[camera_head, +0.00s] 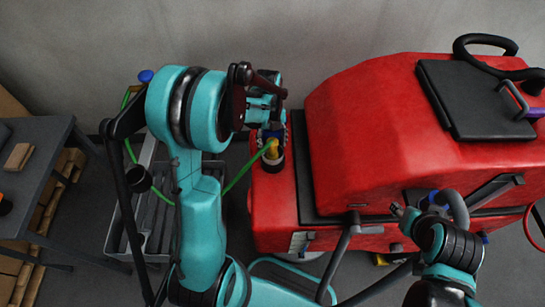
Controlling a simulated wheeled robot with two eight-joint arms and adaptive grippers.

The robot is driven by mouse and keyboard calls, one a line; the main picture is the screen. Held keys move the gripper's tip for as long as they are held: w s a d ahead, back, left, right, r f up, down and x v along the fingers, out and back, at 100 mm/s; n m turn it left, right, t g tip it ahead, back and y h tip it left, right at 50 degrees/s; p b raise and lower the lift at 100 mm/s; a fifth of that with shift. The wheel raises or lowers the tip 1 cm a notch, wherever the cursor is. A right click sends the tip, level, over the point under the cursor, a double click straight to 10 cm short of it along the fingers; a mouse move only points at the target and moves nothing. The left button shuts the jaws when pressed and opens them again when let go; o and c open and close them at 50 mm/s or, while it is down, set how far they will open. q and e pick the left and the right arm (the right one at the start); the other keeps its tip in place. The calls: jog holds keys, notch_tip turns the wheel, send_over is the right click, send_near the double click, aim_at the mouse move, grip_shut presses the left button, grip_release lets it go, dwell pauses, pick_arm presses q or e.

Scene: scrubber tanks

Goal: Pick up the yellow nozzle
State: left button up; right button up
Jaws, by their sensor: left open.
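The yellow nozzle (271,149) sits at a dark round opening on the left end of the red scrubber machine (375,130). A green hose (238,178) runs from it to the lower left. My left gripper (272,122) is open just above the nozzle, pointing down at it. The gripper partly hides the nozzle's top, and I cannot tell whether the fingers touch it. My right gripper (399,211) is low in front of the machine's side, away from the nozzle. Its fingers are too small to read.
A grey rack (150,210) stands left of the machine, behind my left arm. A dark table (35,165) with a brown block (18,157) is at the far left, with a wooden pallet (68,170) beside it. A black lid (480,95) tops the machine. A plain wall is behind.

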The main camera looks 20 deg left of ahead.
pick_arm(q)
jog(key=shift+f, duration=0.1)
jog(key=c, duration=1.3)
